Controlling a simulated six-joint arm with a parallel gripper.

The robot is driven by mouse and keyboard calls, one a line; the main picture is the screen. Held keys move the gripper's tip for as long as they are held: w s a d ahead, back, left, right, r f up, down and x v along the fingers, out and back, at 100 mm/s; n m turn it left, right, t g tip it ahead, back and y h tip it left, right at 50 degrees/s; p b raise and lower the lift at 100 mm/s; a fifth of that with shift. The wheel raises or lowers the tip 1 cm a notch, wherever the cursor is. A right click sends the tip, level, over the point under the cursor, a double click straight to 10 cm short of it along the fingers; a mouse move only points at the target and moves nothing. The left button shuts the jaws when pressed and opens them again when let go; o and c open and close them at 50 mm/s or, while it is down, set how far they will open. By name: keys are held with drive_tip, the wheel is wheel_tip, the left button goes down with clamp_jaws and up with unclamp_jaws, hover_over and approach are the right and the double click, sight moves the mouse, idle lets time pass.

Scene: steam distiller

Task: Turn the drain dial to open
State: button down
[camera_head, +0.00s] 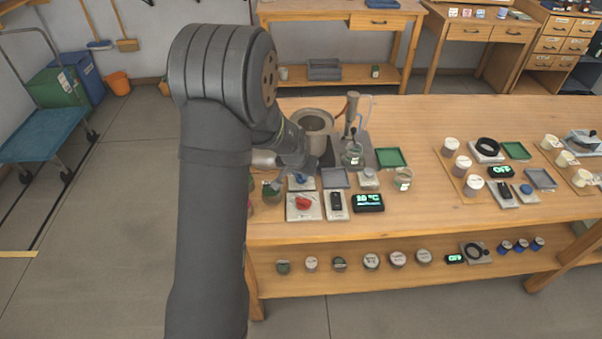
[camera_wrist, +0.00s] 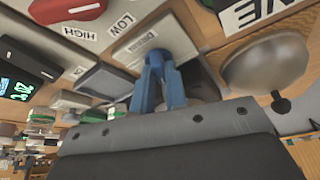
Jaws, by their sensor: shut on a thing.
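The drain dial (camera_head: 300,178) is a small blue knob on a pale plate near the table's front left, beside the steel vessel. My gripper (camera_head: 291,176) reaches down over this plate and is shut on the dial.
A red knob (camera_head: 303,203), a black switch (camera_head: 336,200) and a lit temperature display (camera_head: 368,202) stand in front. A steel pot (camera_head: 314,125) and glass flask (camera_head: 352,156) are behind.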

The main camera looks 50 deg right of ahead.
drive_tip(key=shift+m, duration=0.6)
drive_tip(key=shift+m+g, duration=0.3)
drive_tip(key=shift+g, duration=0.1)
drive_tip(key=c, duration=1.4)
unclamp_jaws()
drive_tip(key=shift+c, duration=0.2)
drive_tip(key=v, duration=1.7)
drive_tip(key=shift+a, duration=0.25)
drive_tip(key=shift+r, duration=0.15)
drive_tip(key=x, duration=1.7)
drive_tip(key=shift+d, duration=0.25)
